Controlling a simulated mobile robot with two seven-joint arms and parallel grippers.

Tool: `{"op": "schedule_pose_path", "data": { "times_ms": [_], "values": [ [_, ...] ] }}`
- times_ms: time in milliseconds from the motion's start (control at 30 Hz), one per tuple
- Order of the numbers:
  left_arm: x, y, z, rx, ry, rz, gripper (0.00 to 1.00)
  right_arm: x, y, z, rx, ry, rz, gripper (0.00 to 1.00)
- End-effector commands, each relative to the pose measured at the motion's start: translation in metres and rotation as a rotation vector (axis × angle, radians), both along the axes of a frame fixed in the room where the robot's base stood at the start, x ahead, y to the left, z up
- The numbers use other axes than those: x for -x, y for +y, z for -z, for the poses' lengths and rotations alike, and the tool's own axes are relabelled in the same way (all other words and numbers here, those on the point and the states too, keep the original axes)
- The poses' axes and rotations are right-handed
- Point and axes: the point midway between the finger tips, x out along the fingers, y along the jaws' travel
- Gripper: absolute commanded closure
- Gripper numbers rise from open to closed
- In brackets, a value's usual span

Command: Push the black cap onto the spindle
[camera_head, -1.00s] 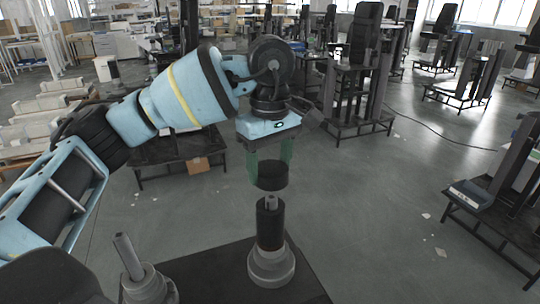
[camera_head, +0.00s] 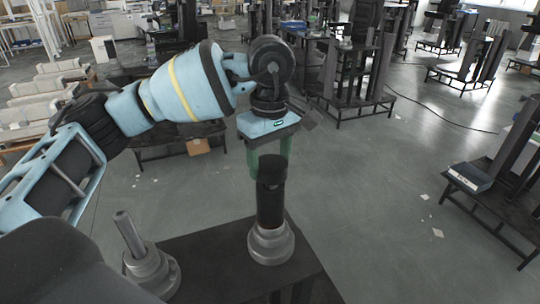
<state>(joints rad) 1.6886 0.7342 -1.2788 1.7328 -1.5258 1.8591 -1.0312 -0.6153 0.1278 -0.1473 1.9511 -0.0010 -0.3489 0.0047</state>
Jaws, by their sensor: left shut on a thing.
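My left gripper (camera_head: 270,163), with greenish see-through fingers, is shut on the black cap (camera_head: 272,171) and points down. The cap is directly over the black upper part of the spindle (camera_head: 270,206), which stands upright on a round grey flanged base (camera_head: 271,244). The cap meets the top of the black part with no visible gap, and the metal tip is hidden. I cannot tell how far down the cap sits. My right gripper is not in view.
A second grey base with a bare metal shaft (camera_head: 130,235) stands at the left of the dark table (camera_head: 208,250). Dark stands with columns (camera_head: 352,85) fill the background. A low platform with a column (camera_head: 500,190) is at the right. Open grey floor lies between.

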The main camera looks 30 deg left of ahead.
Motion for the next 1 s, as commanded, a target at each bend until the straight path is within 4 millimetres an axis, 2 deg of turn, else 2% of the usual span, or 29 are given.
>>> {"op": "schedule_pose_path", "data": {
  "times_ms": [1000],
  "values": [
    [0.0,0.0,0.012,0.001,0.0,0.001,0.65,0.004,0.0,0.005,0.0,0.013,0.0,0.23]
  ]
}}
